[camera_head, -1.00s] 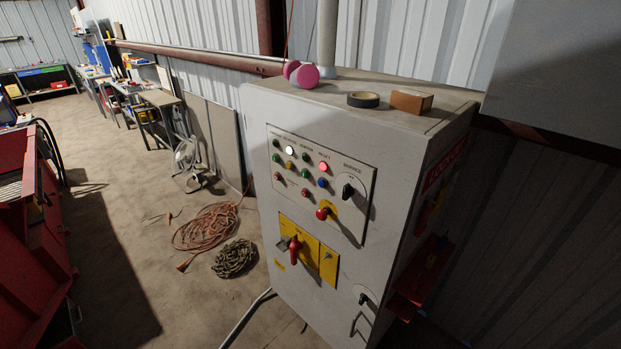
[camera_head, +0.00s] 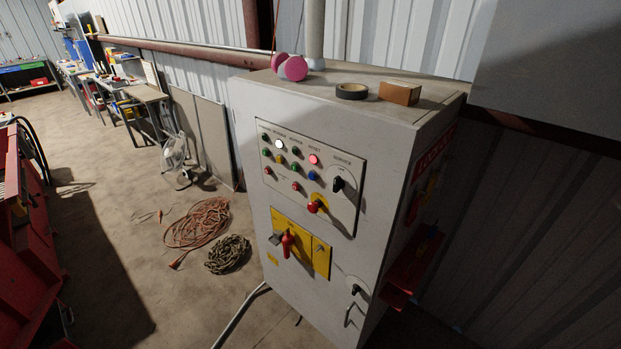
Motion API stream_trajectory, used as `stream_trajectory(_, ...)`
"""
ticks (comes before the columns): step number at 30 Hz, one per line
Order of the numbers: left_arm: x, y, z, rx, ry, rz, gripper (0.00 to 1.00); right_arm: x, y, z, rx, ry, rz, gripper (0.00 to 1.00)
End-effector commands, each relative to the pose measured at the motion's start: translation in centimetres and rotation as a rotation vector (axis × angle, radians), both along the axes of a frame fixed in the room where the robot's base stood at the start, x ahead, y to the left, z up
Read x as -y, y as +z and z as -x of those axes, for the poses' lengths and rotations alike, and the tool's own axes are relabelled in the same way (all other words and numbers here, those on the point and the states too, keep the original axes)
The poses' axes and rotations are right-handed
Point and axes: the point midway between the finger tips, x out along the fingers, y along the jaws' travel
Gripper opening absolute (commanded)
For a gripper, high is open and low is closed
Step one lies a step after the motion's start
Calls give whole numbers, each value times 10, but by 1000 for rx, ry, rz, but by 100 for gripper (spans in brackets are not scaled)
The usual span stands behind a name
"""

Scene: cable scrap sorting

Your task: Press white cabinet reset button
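The white control cabinet (camera_head: 250,180) stands upright right of the middle, its front facing me at an angle. Its upper panel (camera_head: 345,210) carries rows of small coloured buttons or lamps. The reset button (camera_head: 314,160), under the RESET label, is lit pinkish red. A lit white lamp (camera_head: 279,143) is to its left. A black service knob (camera_head: 338,184) is at the panel's right, and a red knob on yellow (camera_head: 314,206) is below. A red rotary handle (camera_head: 287,243) sits on a yellow plate lower down. Neither gripper is in view, and nothing touches the cabinet front.
Pink discs (camera_head: 296,68), a black tape roll (camera_head: 352,91) and a brown box (camera_head: 399,93) lie on the cabinet top. An orange cable coil (camera_head: 197,222) and a dark rope or chain pile (camera_head: 228,254) lie on the floor. Red machinery (camera_head: 30,240) stands at left.

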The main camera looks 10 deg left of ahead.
Motion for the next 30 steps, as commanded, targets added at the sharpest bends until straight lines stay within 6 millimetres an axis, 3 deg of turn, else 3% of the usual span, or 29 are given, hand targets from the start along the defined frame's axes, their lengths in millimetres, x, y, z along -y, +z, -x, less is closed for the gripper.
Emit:
stream_trajectory(1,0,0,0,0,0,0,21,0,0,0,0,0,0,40)
stream_trajectory(6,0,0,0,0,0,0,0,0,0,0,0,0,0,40)
stream_trajectory(30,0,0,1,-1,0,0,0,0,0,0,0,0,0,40)
